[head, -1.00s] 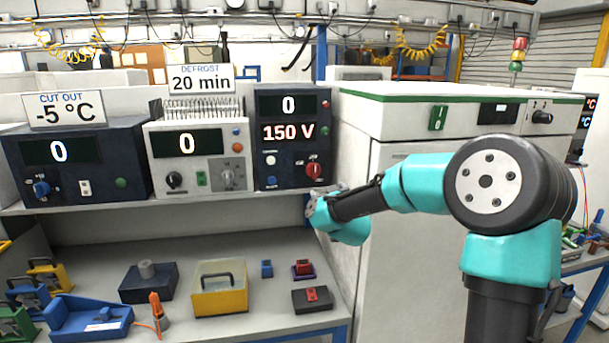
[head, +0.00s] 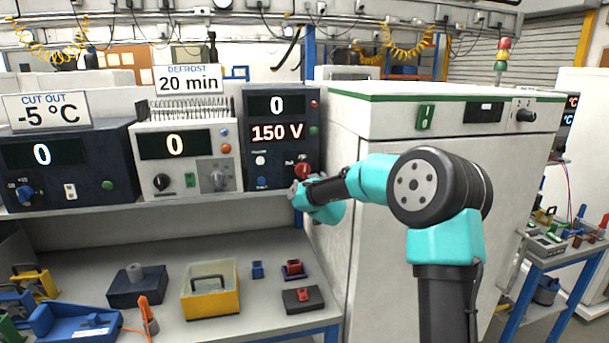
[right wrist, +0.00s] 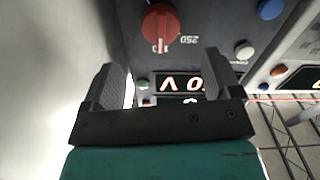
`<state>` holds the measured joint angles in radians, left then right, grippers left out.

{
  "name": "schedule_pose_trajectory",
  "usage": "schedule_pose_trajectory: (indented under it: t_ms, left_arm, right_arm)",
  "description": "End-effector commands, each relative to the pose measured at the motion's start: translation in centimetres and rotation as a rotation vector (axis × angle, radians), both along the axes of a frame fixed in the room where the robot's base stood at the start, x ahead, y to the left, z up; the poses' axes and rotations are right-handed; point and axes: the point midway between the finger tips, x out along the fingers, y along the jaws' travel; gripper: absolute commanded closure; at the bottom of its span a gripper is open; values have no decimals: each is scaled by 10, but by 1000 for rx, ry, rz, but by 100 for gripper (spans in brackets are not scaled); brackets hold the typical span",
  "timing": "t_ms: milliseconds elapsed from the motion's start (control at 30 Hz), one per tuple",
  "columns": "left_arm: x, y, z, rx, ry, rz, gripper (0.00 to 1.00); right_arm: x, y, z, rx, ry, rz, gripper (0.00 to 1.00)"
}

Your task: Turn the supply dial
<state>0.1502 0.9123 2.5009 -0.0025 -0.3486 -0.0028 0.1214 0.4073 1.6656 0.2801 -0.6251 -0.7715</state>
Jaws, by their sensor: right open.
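The supply dial is a red knob (head: 303,170) at the lower right of a dark blue unit (head: 275,140) on the shelf. The unit's displays read 0 and 150 V. In the right wrist view the red dial (right wrist: 160,27) shows near the top, with a 250 mark beside it, beyond the fingertips. My right gripper (right wrist: 160,78) is open and empty, its two black fingers apart. In the head view the right gripper (head: 300,190) is small, just below the dial; contact cannot be told there. My left gripper is not in view.
A grey unit (head: 185,160) and another dark unit (head: 60,165) stand left of the supply. A white cabinet (head: 440,150) is close on the right. Below, the bench holds a yellow box (head: 210,305) and several small parts.

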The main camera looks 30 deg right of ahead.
Motion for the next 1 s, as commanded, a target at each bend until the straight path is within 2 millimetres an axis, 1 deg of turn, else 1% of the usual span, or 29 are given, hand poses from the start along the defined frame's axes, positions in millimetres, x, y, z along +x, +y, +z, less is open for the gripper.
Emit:
schedule_pose_trajectory:
  t_ms: [33,100,300,500,700,1000]
  left_arm:
    - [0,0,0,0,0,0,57]
    - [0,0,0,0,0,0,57]
    - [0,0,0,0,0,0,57]
    - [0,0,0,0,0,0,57]
    - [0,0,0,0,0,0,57]
    - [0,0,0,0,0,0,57]
  right_arm:
    - [8,-3,-1,0,1,0,16]
    - [18,-6,-1,0,0,-1,16]
    - [45,-14,-1,0,0,-1,16]
    - [68,-21,-1,1,0,-1,16]
    - [79,-24,0,0,0,0,16]
    - [80,-25,0,0,0,0,16]
